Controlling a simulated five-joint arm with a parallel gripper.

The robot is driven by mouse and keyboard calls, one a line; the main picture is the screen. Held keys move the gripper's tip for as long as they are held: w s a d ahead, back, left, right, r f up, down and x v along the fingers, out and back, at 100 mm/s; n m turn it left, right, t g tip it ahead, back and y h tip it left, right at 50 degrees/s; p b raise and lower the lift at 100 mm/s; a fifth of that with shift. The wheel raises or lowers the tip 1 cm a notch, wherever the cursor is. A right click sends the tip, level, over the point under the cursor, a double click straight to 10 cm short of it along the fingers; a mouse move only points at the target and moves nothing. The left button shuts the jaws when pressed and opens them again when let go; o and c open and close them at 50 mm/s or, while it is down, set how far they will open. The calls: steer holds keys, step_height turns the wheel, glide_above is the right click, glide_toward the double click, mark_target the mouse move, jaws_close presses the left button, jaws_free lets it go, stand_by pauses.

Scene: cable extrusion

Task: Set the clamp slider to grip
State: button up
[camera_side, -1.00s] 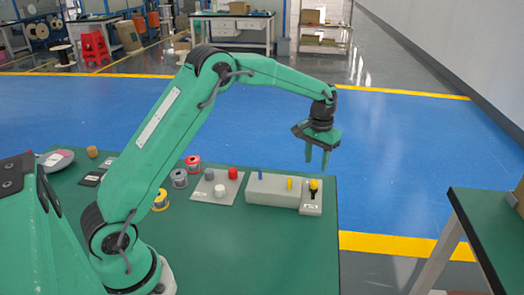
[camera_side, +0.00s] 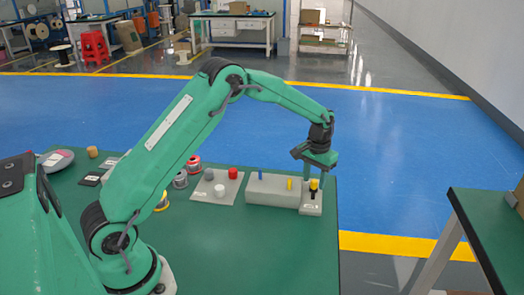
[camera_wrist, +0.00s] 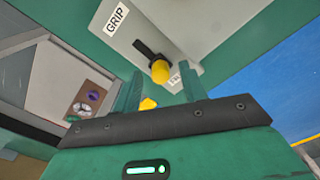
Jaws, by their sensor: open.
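The clamp slider (camera_side: 314,185) has a yellow knob on a small light-grey plate (camera_side: 311,209) at the right end of the grey block. In the wrist view its knob (camera_wrist: 160,72) sits at the end of a dark slot away from the GRIP label (camera_wrist: 116,18). A second label (camera_wrist: 175,77) near the knob is partly hidden. My gripper (camera_side: 315,175) points down over the knob, open, with its fingertips close to the knob's height. In the wrist view the knob appears between the two fingers. Whether either finger touches it, I cannot tell.
The long grey block (camera_side: 265,188) stands left of the slider, with a blue peg (camera_side: 261,176) and a yellow peg (camera_side: 290,183). Further left, a plate (camera_side: 217,187) holds small cylinders. Several spools stand beyond it. The green table is clear in front.

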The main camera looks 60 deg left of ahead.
mark_target(312, 200)
steer(key=shift+f, duration=0.6)
jaws_close()
steer(key=shift+s+d+r, duration=0.1)
steer(key=shift+s+d, duration=1.5)
steer(key=shift+d, duration=0.05)
jaws_free()
